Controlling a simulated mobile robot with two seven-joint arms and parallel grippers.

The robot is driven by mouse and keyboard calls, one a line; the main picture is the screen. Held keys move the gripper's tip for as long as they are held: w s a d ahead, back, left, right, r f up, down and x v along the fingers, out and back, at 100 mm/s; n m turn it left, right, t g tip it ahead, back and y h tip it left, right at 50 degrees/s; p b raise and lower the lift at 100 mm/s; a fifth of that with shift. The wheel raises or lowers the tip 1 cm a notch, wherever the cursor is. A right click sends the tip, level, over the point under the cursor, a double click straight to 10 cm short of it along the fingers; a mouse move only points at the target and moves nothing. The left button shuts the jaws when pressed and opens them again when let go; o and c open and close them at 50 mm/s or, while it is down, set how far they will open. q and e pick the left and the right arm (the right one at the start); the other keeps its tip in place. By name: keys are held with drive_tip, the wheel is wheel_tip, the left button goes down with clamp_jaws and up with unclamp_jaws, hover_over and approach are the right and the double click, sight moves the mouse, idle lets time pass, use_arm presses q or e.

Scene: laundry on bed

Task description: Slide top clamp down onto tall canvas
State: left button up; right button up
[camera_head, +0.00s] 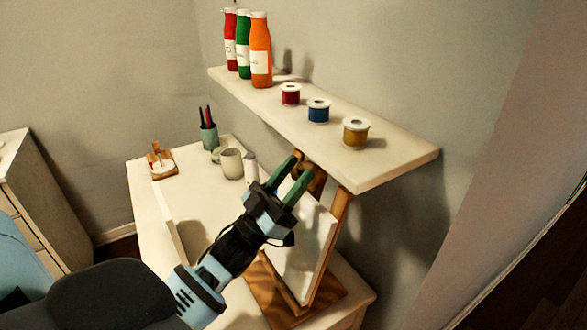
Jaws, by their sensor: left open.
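A white canvas (318,232) stands tilted on a wooden easel (262,290) at the desk's right end, under the shelf. A dark brown wooden part (319,182) at the canvas's top edge looks like the top clamp; the shelf and my fingers partly hide it. My left gripper (300,166) has green fingers, which are open with a visible gap. Its fingertips overlap the area of the clamp in the picture; I cannot tell whether they touch it. My left forearm and gripper body hide the canvas's left part. My right gripper is not in view.
A wall shelf (408,158) hangs just above the easel, with several bottles (260,55) and three spools (354,132). On the desk (190,190) are a mug (231,163), a pen cup (209,137) and a small wooden stand (161,163). A drawer cabinet (35,200) is at far left.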

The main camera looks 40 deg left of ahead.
use_arm(q)
drive_tip(key=shift+w+r, duration=0.2)
drive_tip(key=shift+w, duration=0.05)
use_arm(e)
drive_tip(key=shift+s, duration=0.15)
use_arm(q)
clamp_jaws()
drive_tip(key=shift+f, duration=0.1)
